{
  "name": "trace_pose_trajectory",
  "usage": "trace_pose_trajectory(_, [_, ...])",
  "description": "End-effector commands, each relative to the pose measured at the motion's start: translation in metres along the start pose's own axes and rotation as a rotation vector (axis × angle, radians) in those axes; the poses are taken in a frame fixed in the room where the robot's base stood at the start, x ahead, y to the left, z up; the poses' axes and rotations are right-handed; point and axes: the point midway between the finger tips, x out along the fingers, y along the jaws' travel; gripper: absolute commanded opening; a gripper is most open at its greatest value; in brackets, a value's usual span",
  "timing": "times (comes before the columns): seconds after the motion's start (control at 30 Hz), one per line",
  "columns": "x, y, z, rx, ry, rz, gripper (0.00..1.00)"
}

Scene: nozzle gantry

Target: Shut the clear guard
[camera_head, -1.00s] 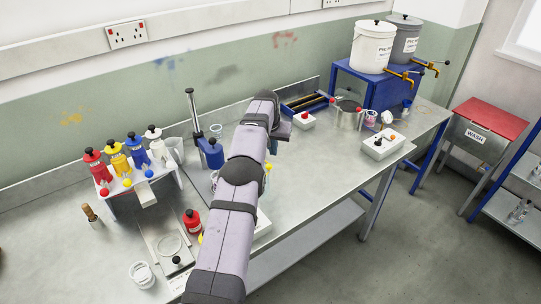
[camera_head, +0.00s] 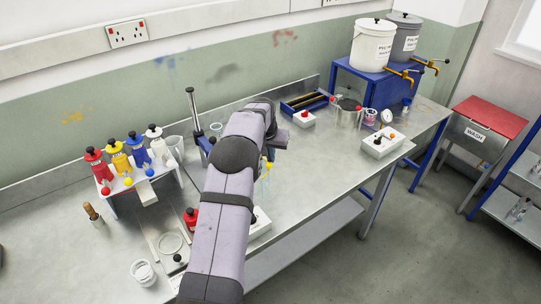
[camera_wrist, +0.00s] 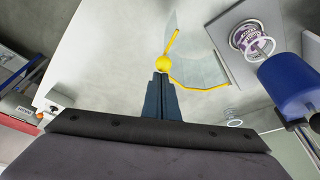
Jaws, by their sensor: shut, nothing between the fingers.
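The clear guard (camera_wrist: 200,68) shows in the wrist view as transparent curved panels with yellow edging. A round yellow knob (camera_wrist: 162,62) sits at its near corner. My gripper (camera_wrist: 162,76) is shut with nothing between its fingers. Its tips are right at the knob and appear to touch it, though a small gap cannot be ruled out. In the head view, my arm hides most of the guard; only a little yellow and clear edge (camera_head: 268,166) shows beside the arm.
In the wrist view, a blue cylinder (camera_wrist: 290,84) and a grey plate (camera_wrist: 222,30) bearing a purple-labelled cup (camera_wrist: 247,36) are to the right. A rack of coloured bottles (camera_head: 127,160) stands left of my arm.

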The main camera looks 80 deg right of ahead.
Motion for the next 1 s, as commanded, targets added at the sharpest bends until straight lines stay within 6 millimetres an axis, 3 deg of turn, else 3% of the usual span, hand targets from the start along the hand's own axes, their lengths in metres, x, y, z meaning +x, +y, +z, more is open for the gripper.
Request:
trace_pose_trajectory(0.57, [-0.001,-0.001,0.005,0.031,0.000,0.012,0.00])
trace_pose_trajectory(1.0, [-0.011,-0.017,0.043,0.296,0.001,0.111,0.00])
